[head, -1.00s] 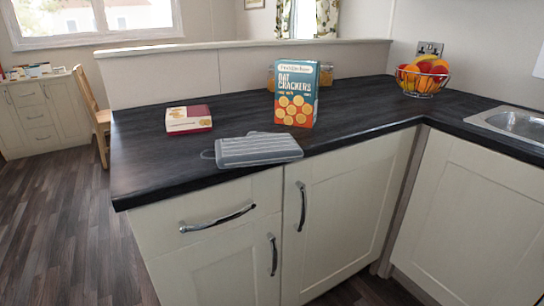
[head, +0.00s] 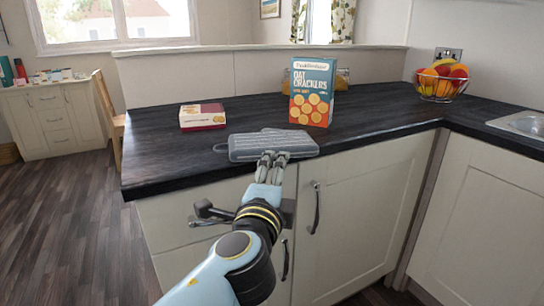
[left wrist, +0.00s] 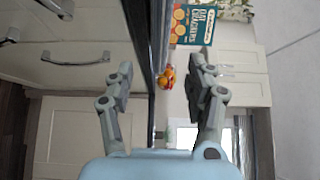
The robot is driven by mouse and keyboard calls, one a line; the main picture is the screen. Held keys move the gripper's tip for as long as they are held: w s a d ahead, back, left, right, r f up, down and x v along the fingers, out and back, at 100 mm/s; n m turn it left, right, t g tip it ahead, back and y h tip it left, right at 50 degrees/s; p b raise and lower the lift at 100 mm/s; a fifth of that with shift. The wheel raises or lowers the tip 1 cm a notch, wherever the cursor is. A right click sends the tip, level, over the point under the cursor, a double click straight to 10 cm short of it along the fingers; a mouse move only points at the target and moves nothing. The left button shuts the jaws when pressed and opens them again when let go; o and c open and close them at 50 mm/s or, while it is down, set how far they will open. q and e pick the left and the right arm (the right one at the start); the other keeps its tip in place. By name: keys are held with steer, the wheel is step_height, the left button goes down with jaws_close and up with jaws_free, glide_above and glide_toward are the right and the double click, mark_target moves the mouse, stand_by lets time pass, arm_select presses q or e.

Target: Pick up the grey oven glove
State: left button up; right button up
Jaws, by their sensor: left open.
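The grey oven glove (head: 255,145) lies flat on the dark worktop near its front edge, with a hanging loop at its left end. My left gripper (head: 272,158) is at the glove's front edge in the head view, with its fingertips overlapping that edge. I cannot tell whether they touch it. In the left wrist view my left gripper (left wrist: 160,75) has its two fingers wide apart, with the worktop edge between them and nothing held. The glove is hard to make out in that view. My right gripper is not in view.
An oat crackers box (head: 312,92) stands upright just behind the glove. A small cream and red box (head: 202,117) lies to its left. A wire fruit bowl (head: 443,80) stands in the far right corner, near the sink (head: 520,124). Drawer and door handles protrude below the worktop.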

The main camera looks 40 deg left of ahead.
mark_target(286, 150)
arm_select(q)
steer(key=x, duration=0.3)
steer(key=p+x, duration=0.1)
steer(key=x, duration=0.6)
steer(key=shift+w+d, duration=0.25)
steer(key=shift+w, duration=0.05)
jaws_close()
